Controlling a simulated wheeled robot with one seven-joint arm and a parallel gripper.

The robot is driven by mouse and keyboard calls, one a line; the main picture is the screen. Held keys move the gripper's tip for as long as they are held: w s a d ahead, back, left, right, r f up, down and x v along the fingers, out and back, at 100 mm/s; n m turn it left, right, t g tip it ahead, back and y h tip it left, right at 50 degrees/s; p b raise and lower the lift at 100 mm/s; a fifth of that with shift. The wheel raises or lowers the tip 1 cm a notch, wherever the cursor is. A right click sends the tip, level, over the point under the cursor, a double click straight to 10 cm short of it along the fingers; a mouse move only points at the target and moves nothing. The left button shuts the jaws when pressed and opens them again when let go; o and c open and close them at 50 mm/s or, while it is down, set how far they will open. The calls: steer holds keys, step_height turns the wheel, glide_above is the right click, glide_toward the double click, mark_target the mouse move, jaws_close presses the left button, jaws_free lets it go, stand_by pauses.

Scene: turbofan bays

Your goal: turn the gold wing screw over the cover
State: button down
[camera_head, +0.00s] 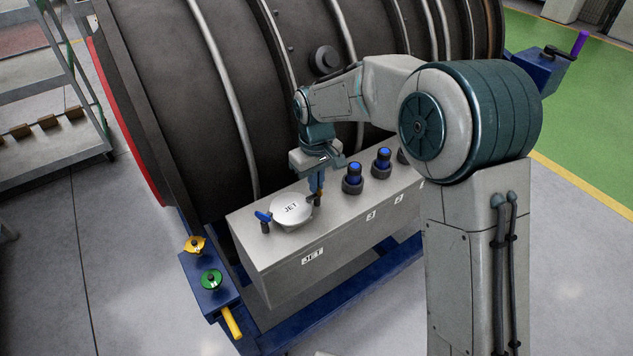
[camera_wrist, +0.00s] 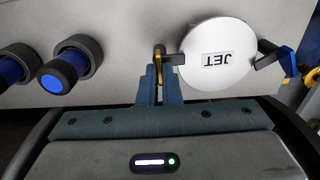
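The white round cover marked JET (camera_head: 291,208) lies on top of the grey box; it also shows in the wrist view (camera_wrist: 218,56). The gold wing screw (camera_wrist: 158,65) stands at the cover's left lug in the wrist view, its wing upright in the picture. My gripper (camera_wrist: 160,82) has its two narrow fingers close together, one on each side of the gold wing, and looks shut on it. In the head view my gripper (camera_head: 317,185) points down beside the cover's right edge and mostly hides the screw. A blue wing screw (camera_head: 263,217) is at the cover's other side.
Blue-capped dark fittings (camera_head: 353,178) stand on the grey box (camera_head: 330,235) right of the cover. The big dark engine casing (camera_head: 190,90) rises just behind. A blue bracket (camera_head: 205,290) with orange and green knobs and a yellow handle is at the left.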

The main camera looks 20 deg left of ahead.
stand_by(0.3)
steer(key=c, duration=1.6)
jaws_free()
step_height(320, 180, up, 14)
steer(key=shift+s+f, duration=0.1)
